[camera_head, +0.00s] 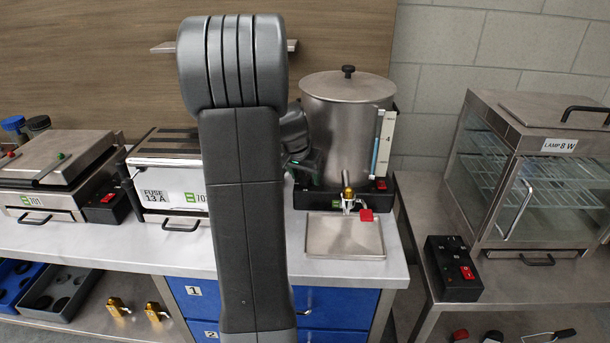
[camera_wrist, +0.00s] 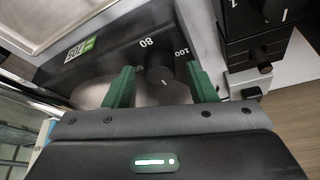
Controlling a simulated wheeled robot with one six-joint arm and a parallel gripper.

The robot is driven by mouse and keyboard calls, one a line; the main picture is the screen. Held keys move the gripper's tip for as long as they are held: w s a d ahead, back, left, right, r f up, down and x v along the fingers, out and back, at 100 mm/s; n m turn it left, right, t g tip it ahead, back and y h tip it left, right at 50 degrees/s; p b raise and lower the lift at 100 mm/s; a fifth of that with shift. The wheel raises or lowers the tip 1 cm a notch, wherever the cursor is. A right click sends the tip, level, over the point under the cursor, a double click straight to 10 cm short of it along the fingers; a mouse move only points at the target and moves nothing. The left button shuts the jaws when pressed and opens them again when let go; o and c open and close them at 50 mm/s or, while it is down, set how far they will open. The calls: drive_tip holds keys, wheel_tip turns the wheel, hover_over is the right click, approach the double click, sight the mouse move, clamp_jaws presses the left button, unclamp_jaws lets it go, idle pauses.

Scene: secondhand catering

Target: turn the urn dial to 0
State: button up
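The steel urn (camera_head: 345,110) stands on a black base at the back of the counter, with a black-knobbed lid and a brass tap. In the wrist view its black dial (camera_wrist: 161,73) has a short white mark towards the bottom of the picture. The numbers 80 and 100 show above it, with another partly covered to its left; no 0 is visible. My gripper (camera_wrist: 162,88) is open, its green fingers either side of the dial with a gap at each side. In the head view my gripper (camera_head: 307,165) is mostly hidden behind my arm, at the urn's left side.
A drip tray (camera_head: 343,236) lies in front of the urn, and a red tag (camera_head: 366,215) hangs by the tap. A fuse-labelled appliance (camera_head: 168,180) stands close on the left. A glass warming cabinet (camera_head: 545,170) and black switch box (camera_head: 453,268) stand on the right.

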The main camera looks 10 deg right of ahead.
drive_tip(key=v, duration=1.4)
drive_tip(key=shift+b, duration=0.3)
drive_tip(key=shift+f, duration=0.25)
drive_tip(key=x, duration=1.3)
drive_tip(key=shift+w+d+f+p, duration=0.1)
drive_tip(key=shift+w+f+p, duration=0.05)
drive_tip(key=shift+f+p, duration=0.15)
drive_tip(key=shift+r, duration=0.15)
